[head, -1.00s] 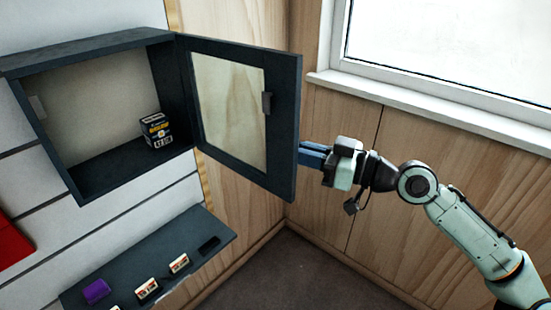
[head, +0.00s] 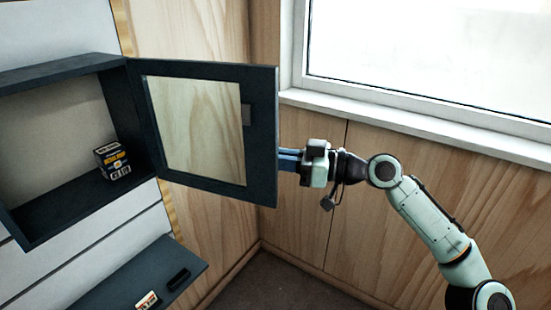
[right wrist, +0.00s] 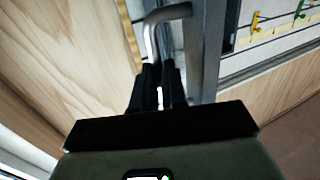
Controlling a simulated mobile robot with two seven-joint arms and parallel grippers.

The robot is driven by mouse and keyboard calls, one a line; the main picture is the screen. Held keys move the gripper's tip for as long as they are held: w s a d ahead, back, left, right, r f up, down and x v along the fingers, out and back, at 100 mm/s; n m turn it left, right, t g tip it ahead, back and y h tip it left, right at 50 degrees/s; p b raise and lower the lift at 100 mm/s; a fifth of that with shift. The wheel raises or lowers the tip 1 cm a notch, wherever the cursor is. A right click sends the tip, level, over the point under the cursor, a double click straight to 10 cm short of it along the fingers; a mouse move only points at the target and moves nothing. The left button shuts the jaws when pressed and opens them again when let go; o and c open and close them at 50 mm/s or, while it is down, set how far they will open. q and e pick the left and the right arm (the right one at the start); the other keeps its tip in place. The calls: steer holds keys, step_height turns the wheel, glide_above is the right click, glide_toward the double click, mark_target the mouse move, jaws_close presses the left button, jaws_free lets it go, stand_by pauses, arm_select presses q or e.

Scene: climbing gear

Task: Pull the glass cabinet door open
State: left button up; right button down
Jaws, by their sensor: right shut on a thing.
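The dark cabinet (head: 110,98) on the left wall stands open. Its glass door (head: 262,140), a dark frame around a clear pane, is swung wide out to the right. My right gripper (head: 284,158) is at the door's free edge, its fingertips partly hidden behind the frame. In the right wrist view, a grey metal bar handle (right wrist: 165,14) stands off the door frame (right wrist: 207,45), and my right gripper (right wrist: 158,72) is shut on it. The handle is hidden behind the door in the head view. My left gripper is not in view.
A small dark box (head: 112,162) stands inside the cabinet. A dark shelf (head: 140,270) below holds a small light item (head: 146,300). The wood-panelled wall and window sill (head: 420,120) lie behind my right arm. Floor shows at bottom centre.

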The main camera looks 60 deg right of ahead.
steer(key=c, duration=1.2)
jaws_free()
steer(key=shift+w+a+r, duration=0.1)
steer(key=shift+a, duration=0.1)
steer(key=shift+o, duration=0.2)
steer(key=shift+d, duration=0.1)
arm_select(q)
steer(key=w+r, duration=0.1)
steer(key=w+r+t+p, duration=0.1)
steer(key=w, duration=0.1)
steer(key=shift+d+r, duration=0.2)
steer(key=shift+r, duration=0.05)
arm_select(e)
steer(key=v, duration=1.3)
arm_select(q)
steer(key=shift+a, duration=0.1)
